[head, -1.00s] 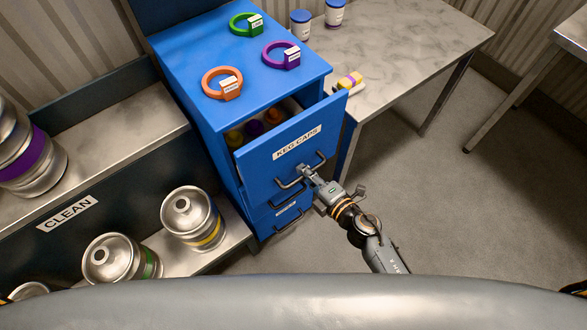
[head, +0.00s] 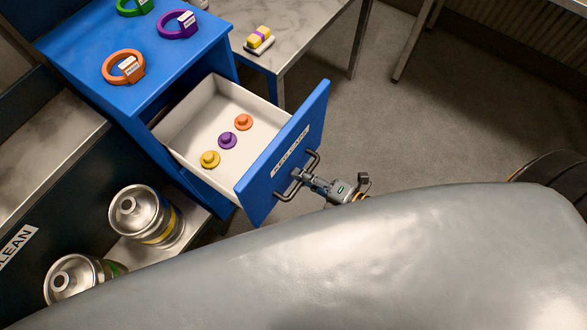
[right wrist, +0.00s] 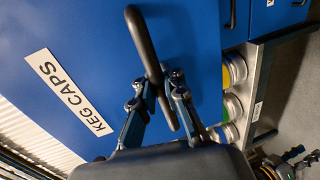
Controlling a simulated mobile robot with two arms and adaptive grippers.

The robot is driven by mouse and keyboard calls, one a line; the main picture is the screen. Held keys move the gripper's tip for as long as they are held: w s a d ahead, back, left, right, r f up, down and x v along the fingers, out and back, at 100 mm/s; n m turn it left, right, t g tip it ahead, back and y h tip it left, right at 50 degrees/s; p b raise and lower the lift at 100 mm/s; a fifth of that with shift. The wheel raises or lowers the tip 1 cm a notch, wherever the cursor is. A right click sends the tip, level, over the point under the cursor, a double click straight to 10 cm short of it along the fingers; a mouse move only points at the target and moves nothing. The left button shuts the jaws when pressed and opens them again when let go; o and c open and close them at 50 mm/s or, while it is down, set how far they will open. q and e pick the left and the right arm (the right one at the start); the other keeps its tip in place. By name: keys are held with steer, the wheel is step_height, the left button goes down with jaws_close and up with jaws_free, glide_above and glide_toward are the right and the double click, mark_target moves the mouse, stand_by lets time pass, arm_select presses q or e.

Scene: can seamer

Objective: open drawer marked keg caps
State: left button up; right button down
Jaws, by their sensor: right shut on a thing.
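The blue drawer marked KEG CAPS (head: 290,155) is pulled well out of the blue cabinet (head: 185,65) in the head view. Its white inside shows a yellow cap (head: 210,159), a purple cap (head: 228,140) and an orange cap (head: 243,122). My right gripper (head: 310,182) is at the dark bar handle (head: 291,190) on the drawer front. In the right wrist view, my right gripper's fingers (right wrist: 158,98) are shut around the handle (right wrist: 146,48), with the KEG CAPS label (right wrist: 68,92) to the left.
Orange (head: 123,67), purple (head: 177,24) and green rings (head: 135,6) lie on the cabinet top. Metal kegs (head: 146,215) stand on the shelf at left. The floor (head: 420,120) at right is clear.

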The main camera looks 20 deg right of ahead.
steer(key=shift+s+d+r, duration=0.15)
steer(key=shift+s+d, duration=0.05)
steer(key=c, duration=1.7)
jaws_free()
steer(key=shift+s+d, duration=0.15)
steer(key=shift+s, duration=0.05)
steer(key=v, duration=1.1)
steer(key=shift+s+d, duration=0.15)
steer(key=shift+s, duration=0.1)
